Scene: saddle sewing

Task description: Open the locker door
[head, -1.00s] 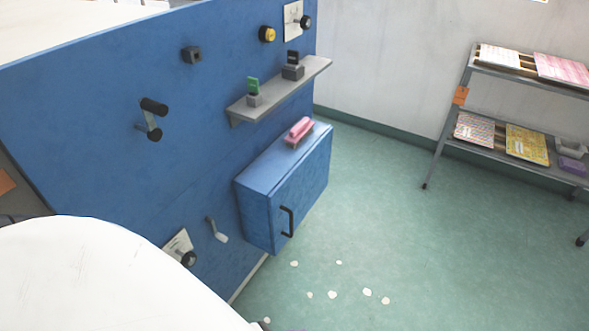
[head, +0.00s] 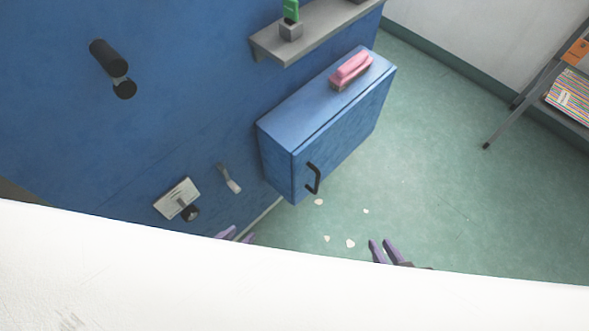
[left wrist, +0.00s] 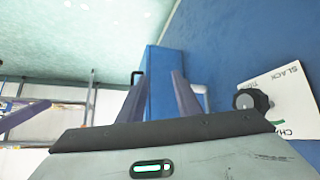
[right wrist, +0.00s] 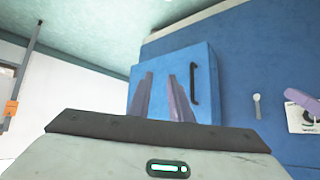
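The blue locker (head: 290,150) is mounted on the blue wall panel, and its door looks shut. A black bar handle (head: 314,178) sits on the door. The locker (right wrist: 170,62) and its handle (right wrist: 194,83) also show in the right wrist view, beyond my right gripper (right wrist: 165,85). In the head view my right gripper (head: 380,246) is open and empty, below and right of the handle, apart from it. My left gripper (head: 236,235) is low by the panel's foot, partly hidden by a white surface. In the left wrist view my left gripper (left wrist: 156,85) is open and empty, with the locker (left wrist: 160,65) beyond.
A pink object (head: 351,70) lies on the locker's top. A grey shelf (head: 310,30), a black crank (head: 112,65), a small lever (head: 229,178) and a dial card (head: 177,197) are on the panel. A rack (head: 540,85) stands at right. Green floor (head: 450,150) is free.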

